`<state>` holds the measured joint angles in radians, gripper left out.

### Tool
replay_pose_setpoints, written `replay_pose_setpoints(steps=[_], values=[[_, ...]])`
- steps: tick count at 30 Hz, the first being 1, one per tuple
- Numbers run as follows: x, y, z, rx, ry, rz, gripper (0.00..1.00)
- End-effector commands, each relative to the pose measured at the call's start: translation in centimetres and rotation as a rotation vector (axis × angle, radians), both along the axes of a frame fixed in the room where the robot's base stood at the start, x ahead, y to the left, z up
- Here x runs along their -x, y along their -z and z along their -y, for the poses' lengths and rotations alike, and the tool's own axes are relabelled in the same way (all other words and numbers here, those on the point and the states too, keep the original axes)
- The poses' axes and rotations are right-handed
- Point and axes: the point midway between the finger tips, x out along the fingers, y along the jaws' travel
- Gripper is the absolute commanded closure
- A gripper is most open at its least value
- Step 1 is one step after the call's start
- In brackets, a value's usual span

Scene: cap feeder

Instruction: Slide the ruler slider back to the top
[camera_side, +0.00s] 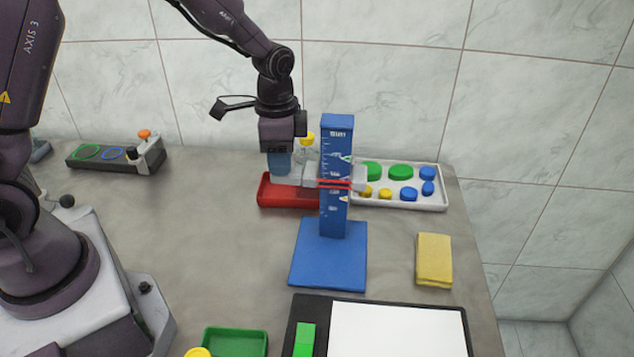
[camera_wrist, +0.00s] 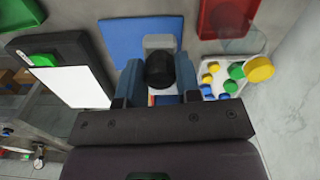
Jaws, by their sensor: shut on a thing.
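The blue ruler (camera_side: 336,215) stands upright on a square blue base (camera_side: 325,262), with white marks on its face. The slider (camera_side: 358,178), a light grey frame with red lines across the front, sits around the ruler near mid-height, below the top. My gripper (camera_side: 281,163) is left of the ruler, level with the slider. In the wrist view my gripper (camera_wrist: 160,86) has its two blue-grey fingers on either side of a black round knob (camera_wrist: 160,68) and is shut on it. The grey slider (camera_wrist: 159,42) shows beyond the knob. The side view hides the knob.
A red tray (camera_side: 285,192) and bottles with a yellow cap (camera_side: 307,138) stand behind. A white tray (camera_side: 437,206) of coloured caps is behind right. A yellow sponge (camera_side: 434,258) lies right. A white-topped board (camera_side: 398,330) lies in front. The space above the ruler is free.

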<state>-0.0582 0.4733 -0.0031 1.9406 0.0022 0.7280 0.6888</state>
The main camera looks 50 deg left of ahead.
Motion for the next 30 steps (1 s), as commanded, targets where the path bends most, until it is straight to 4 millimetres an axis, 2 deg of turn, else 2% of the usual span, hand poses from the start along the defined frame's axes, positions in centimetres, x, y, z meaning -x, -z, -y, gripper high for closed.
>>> replay_pose_setpoints(steps=[30], values=[[-0.1, -5.2, 0.0, 0.000, 0.002, 0.004, 0.89]])
